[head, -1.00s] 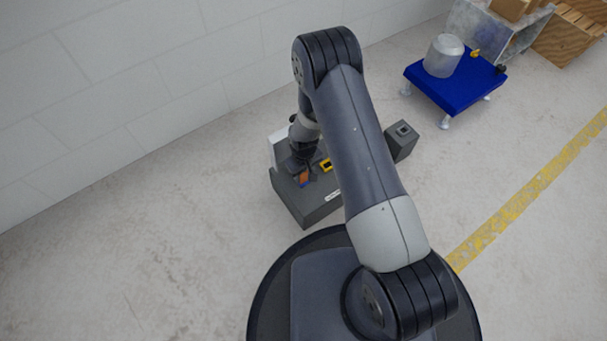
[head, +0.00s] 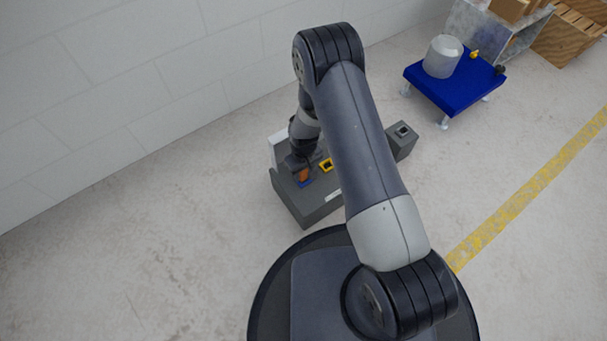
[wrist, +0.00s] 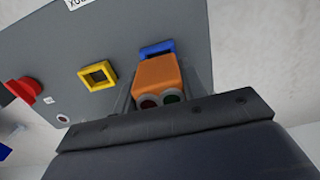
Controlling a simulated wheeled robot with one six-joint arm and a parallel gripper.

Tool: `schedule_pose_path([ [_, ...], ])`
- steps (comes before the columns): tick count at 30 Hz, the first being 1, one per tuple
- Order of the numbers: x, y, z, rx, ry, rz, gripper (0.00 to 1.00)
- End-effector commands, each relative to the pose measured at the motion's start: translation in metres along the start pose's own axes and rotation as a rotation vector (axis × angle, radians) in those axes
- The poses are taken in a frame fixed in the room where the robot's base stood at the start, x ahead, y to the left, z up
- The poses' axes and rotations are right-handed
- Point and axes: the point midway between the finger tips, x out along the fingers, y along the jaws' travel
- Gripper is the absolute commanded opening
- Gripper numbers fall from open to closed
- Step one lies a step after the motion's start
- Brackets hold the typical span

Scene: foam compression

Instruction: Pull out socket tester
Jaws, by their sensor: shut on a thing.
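The socket tester is an orange block (wrist: 157,72) with two dark round spots on its near end. It also shows as a small orange patch under my gripper in the head view (head: 304,174). My gripper (wrist: 160,92) is shut on it, with a finger on either side. A blue-framed socket (wrist: 157,48) lies just beyond the tester, on the grey box (head: 315,207). I cannot tell whether the tester's far end is still inside the socket. In the head view my arm hides part of the box.
A yellow square frame (wrist: 98,75) and a red knob (wrist: 22,92) are on the same grey panel. A blue wheeled platform (head: 455,85) is farther back. The floor to the left is clear.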

Motion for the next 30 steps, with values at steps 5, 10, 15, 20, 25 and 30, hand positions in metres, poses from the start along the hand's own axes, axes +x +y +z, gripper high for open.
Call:
schedule_pose_path([
  [5, -0.003, 0.000, 0.000, 0.000, 0.000, 0.000, 0.04],
  [10, -0.003, 0.000, 0.000, 0.000, 0.000, 0.000, 0.04],
  [15, -0.004, 0.000, 0.000, 0.000, 0.000, 0.000, 0.04],
  [20, -0.012, 0.000, 0.000, 0.000, 0.000, 0.000, 0.04],
  [25, -0.022, 0.000, 0.000, 0.000, 0.000, 0.000, 0.04],
  [30, -0.032, 0.000, 0.000, 0.000, 0.000, 0.000, 0.04],
])
